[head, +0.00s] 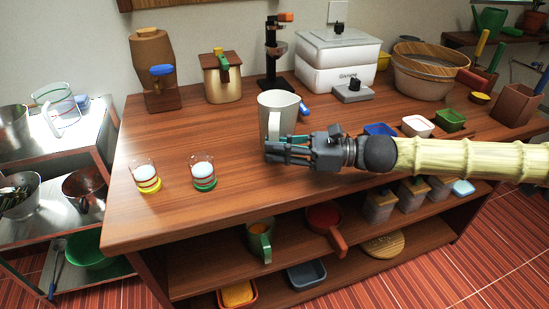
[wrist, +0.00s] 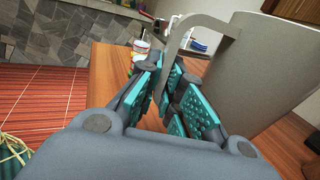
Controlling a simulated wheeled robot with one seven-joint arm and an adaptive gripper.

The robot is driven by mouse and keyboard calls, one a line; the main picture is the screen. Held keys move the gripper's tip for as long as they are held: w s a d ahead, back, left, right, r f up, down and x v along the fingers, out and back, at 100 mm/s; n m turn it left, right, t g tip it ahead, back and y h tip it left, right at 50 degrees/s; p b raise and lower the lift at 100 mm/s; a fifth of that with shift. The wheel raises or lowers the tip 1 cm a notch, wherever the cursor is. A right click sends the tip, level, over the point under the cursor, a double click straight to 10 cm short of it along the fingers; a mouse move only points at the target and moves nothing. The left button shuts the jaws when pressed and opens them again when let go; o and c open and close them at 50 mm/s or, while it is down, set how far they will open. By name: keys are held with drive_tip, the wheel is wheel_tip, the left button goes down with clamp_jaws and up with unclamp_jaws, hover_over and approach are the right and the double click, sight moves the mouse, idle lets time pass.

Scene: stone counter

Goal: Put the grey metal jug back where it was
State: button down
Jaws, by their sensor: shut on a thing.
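The grey metal jug (head: 281,106) is upright near the middle of the wooden counter in the head view. My gripper (head: 270,149) reaches in from the right, in front of the jug's lower part. In the wrist view the jug (wrist: 262,75) fills the right side, and its handle (wrist: 178,45) runs down between the teal finger pads. My gripper (wrist: 167,92) is shut on this handle. The jug's base is hidden, so I cannot tell whether it touches the counter.
Two glasses with white contents, one yellow-banded (head: 146,178) and one green-banded (head: 203,174), stand at the front left. A black stand (head: 272,60) and a white box (head: 338,62) are behind the jug. Small blue (head: 380,130) and white (head: 417,126) dishes lie right. The left-middle counter is clear.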

drive_tip(key=shift+w+a, duration=0.15)
drive_tip(key=shift+w, duration=0.4)
drive_tip(key=shift+w+f, duration=0.2)
drive_tip(key=shift+w, duration=0.05)
drive_tip(key=shift+f+b, duration=0.4)
drive_tip(key=shift+f, duration=1.15)
drive_tip(key=shift+f, duration=0.1)
drive_tip(key=c, duration=1.6)
unclamp_jaws()
drive_tip(key=shift+d, duration=0.35)
drive_tip(key=d, duration=0.3)
drive_tip(key=d+p, duration=0.1)
drive_tip(key=d, duration=0.3)
drive_tip(key=s+d, duration=0.1)
drive_tip(key=d, duration=0.3)
drive_tip(key=shift+d+p, duration=0.1)
drive_tip(key=shift+p, duration=0.2)
